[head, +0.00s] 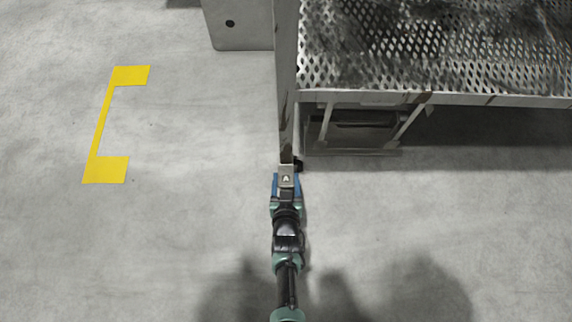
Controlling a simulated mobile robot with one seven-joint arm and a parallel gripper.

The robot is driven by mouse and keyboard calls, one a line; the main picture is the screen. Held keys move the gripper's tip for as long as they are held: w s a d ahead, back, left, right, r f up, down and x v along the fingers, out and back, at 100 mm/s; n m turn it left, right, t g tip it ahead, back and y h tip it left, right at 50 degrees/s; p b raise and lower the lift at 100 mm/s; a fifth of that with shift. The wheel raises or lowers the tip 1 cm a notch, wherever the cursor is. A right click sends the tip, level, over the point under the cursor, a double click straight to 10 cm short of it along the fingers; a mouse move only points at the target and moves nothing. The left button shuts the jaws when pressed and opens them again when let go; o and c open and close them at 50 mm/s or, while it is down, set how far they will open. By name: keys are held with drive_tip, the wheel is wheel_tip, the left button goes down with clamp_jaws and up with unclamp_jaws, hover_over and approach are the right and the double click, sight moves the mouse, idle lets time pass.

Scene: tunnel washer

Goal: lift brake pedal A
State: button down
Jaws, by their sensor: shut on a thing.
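Brake pedal A (287,172) is a small grey plate marked with a letter A, at the near lower end of a grey metal post. My gripper (287,186) reaches up from the bottom of the head view and is shut on the pedal, with blue finger parts showing on both sides of it. The fingertips and the pedal's underside are partly hidden from above. I cannot tell how high the pedal is above the floor.
A worn metal platform with a perforated top (440,50) stands at the upper right, with a dark box-like part (350,130) beneath its edge. A grey post (286,80) runs up beside it. A yellow floor marking (104,125) lies left on open concrete floor.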

drive_tip(key=shift+w, duration=0.1)
idle(0.3)
drive_tip(key=shift+c, duration=0.8)
unclamp_jaws()
drive_tip(key=shift+r, duration=0.1)
drive_tip(key=p+v, duration=0.9)
drive_tip(key=v, duration=0.4)
drive_tip(key=shift+w, duration=0.1)
